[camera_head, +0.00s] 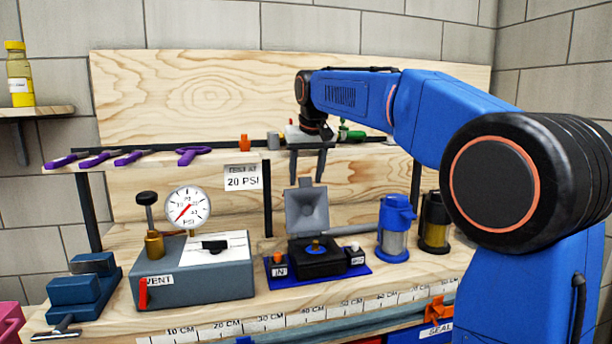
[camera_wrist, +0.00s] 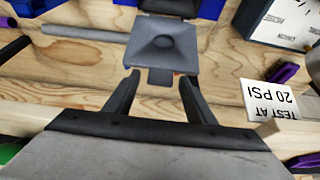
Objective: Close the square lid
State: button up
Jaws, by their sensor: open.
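The square lid (camera_head: 306,209) is grey with a raised round centre. It stands open, roughly upright, at the back of a black square housing (camera_head: 318,262) on a blue base plate (camera_head: 287,284). A brass-coloured piece (camera_head: 315,246) shows in the open housing.
A gauge box (camera_head: 195,265) with a dial stands left of the housing. A blue-capped filter (camera_head: 394,228) and a black-and-yellow one (camera_head: 434,224) stand to the right. A shelf with purple tools (camera_head: 193,154) runs behind. A "TEST AT 20 PSI" sign (camera_head: 243,177) hangs behind, left of my gripper.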

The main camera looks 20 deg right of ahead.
grip_shut()
jog(key=shift+s, duration=0.1)
